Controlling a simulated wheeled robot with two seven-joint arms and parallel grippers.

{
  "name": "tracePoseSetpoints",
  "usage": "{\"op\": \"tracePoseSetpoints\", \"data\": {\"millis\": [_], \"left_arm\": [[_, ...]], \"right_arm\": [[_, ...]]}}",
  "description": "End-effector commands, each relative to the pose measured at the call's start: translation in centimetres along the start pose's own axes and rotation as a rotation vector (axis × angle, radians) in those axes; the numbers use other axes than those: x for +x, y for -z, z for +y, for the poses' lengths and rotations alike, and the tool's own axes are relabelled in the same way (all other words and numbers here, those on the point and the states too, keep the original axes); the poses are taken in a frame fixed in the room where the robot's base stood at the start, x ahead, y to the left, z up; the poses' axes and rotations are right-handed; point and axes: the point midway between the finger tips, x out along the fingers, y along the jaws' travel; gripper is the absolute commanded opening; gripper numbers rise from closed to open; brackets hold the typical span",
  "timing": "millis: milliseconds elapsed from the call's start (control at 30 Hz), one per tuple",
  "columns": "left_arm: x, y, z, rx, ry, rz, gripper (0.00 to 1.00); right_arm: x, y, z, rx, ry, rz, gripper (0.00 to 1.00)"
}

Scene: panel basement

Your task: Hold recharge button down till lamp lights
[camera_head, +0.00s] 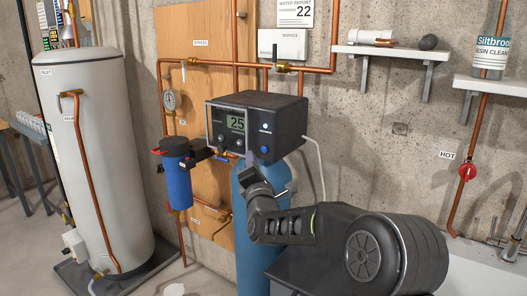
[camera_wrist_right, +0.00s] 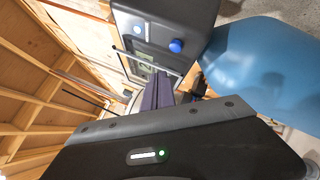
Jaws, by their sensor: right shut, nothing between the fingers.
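The dark control box (camera_head: 272,117) sits on top of the blue tank (camera_head: 248,240). Its display (camera_head: 236,122) reads 25. A round blue button (camera_head: 265,150) is low on its front, with a small pale round spot, perhaps the lamp (camera_head: 265,127), above; I cannot tell whether it is lit. In the right wrist view the button (camera_wrist_right: 176,46) and pale spot (camera_wrist_right: 137,29) show unobstructed. My right gripper (camera_head: 251,160) is shut and empty, its tips just left of the button and apart from it. The fingers (camera_wrist_right: 158,92) also show in the wrist view. My left gripper is out of view.
A blue filter housing (camera_head: 178,183) hangs left of the box, beside copper pipes (camera_head: 205,62) on a wooden panel. A white water heater (camera_head: 88,150) stands at left. A shelf (camera_head: 392,52) and a red valve (camera_head: 467,172) are at right. A pale cable runs down beside the tank.

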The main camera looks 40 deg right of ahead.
Motion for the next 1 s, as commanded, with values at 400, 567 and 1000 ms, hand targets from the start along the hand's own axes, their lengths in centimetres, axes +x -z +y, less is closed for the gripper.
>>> {"op": "tracePoseSetpoints", "data": {"millis": [400, 567, 1000], "left_arm": [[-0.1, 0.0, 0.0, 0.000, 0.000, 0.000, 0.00], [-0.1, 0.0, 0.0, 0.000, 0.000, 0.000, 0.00], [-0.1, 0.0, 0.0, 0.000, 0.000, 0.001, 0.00]], "right_arm": [[-1.4, 1.0, 1.1, 0.000, 0.000, 0.000, 0.00], [-1.4, 1.0, 1.0, 0.000, 0.000, 0.000, 0.00], [-1.4, 1.2, 0.9, 0.112, 0.005, 0.006, 0.00]]}}
